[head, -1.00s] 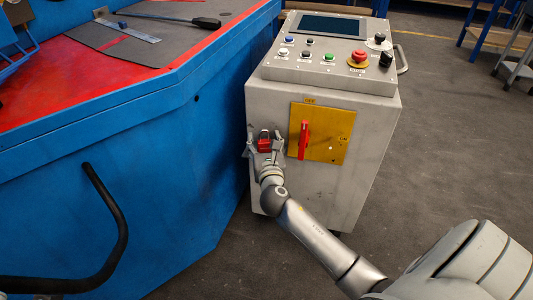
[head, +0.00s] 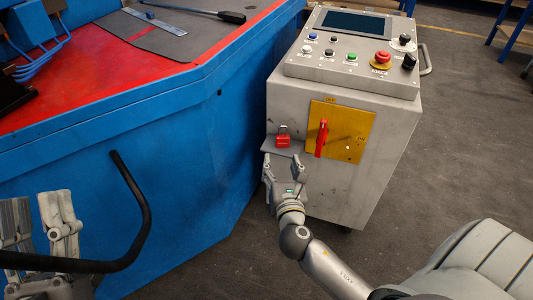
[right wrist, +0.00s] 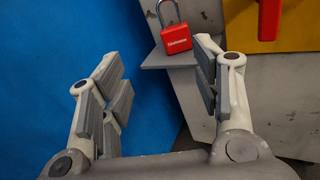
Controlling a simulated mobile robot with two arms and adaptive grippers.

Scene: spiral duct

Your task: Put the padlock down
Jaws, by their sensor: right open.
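The red padlock (head: 283,138) stands upright on a small grey shelf (head: 268,149) on the side of the grey control cabinet. In the right wrist view the padlock (right wrist: 176,38) sits on the shelf (right wrist: 168,61), its metal shackle up. My right gripper (head: 285,167) is open and empty, just in front of and below the shelf, apart from the padlock. It also shows open in the right wrist view (right wrist: 163,75). My left gripper (head: 40,215) is at the lower left, empty, with its two fingers apart.
The cabinet (head: 380,175) has a yellow plate (head: 352,135) with a red handle (head: 321,138) right of the padlock. A blue machine (head: 170,140) stands to the left, with a black curved handle (head: 140,200) near my left gripper.

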